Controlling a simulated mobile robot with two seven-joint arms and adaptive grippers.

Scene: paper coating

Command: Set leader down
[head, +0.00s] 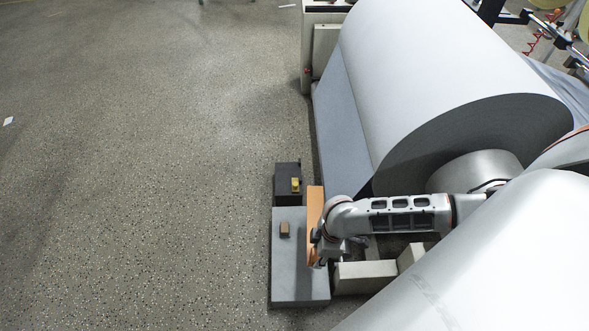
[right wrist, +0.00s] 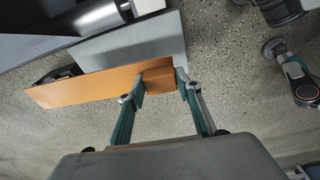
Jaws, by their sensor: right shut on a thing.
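The leader is a flat orange-brown strip (head: 314,208) at the right edge of the grey table in the head view. In the right wrist view the orange strip (right wrist: 85,88) runs out to the left from the fingers. My right gripper (head: 319,248) is shut on it near its near end. In the right wrist view the fingers of my right gripper (right wrist: 160,84) stand on either side of a darker brown part of it. I cannot tell whether the strip touches the table.
The grey table (head: 290,270) bears a small brown block (head: 284,229). A dark box (head: 287,170) with a yellow item (head: 295,184) sits behind it. A large paper roll (head: 440,60) fills the upper right. Open speckled floor lies to the left.

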